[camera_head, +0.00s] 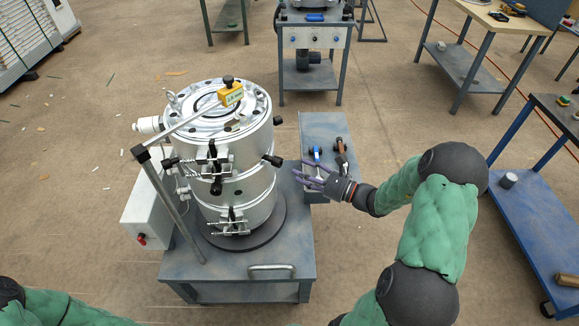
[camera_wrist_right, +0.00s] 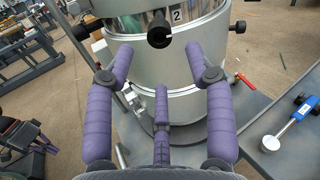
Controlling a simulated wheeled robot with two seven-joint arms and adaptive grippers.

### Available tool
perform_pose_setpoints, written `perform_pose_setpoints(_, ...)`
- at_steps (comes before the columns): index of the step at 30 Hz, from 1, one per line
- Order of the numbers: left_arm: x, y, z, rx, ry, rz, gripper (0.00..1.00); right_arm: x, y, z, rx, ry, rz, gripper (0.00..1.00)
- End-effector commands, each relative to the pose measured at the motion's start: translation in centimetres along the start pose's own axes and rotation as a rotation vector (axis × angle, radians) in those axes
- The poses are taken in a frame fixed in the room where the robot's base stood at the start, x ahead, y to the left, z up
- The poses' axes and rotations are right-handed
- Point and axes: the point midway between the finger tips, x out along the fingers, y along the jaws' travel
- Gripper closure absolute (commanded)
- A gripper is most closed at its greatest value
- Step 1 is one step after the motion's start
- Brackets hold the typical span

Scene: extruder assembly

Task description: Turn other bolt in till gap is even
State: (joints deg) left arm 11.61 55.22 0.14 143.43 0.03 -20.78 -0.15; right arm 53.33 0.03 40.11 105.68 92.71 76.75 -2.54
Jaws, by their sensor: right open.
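The silver cylindrical extruder vessel (camera_head: 240,185) stands upright on a dark round base on a grey cart. Black-headed bolts stick out around its side, one (camera_head: 272,160) on the right towards my right gripper. In the right wrist view a black bolt head (camera_wrist_right: 159,30) faces the camera, beside a label "2", and another (camera_wrist_right: 239,27) sits further right. My right gripper (camera_head: 308,177) is open and empty, just right of the vessel; its purple fingers (camera_wrist_right: 159,65) are spread below the facing bolt, apart from it. I cannot tell whether the gap is even. My left gripper is out of view.
A yellow gauge (camera_head: 230,94) sits on the vessel's top flange, by a long bar on a post (camera_head: 172,200). A side shelf (camera_head: 315,128) holds a blue-handled tool and a hammer-like tool. A blue table (camera_head: 535,225) stands right.

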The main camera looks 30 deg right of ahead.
Motion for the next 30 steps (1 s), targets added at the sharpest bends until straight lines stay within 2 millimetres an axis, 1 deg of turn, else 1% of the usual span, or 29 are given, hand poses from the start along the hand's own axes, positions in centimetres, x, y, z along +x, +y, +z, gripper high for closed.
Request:
perform_pose_setpoints(1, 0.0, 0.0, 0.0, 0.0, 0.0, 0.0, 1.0, -0.9, -0.1, -0.1, 0.0, 0.003, -0.003, 0.46)
perform_pose_setpoints(3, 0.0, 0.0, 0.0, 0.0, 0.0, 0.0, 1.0, -1.7, -0.1, 0.0, -0.001, 0.001, -0.003, 0.46)
perform_pose_setpoints(9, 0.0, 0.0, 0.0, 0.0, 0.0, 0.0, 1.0, -3.0, 0.0, 0.0, 0.0, 0.001, -0.001, 0.46)
perform_pose_setpoints(26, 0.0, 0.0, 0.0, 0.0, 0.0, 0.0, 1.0, -3.1, 0.0, 0.0, 0.0, 0.0, 0.0, 0.46)
perform_pose_setpoints(28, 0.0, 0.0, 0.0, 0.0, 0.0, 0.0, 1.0, -2.9, 0.3, -0.1, 0.002, 0.004, 0.009, 0.46)
perform_pose_setpoints(30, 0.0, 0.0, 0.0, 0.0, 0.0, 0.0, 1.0, -2.5, 1.3, -0.7, 0.011, 0.017, 0.041, 0.46)
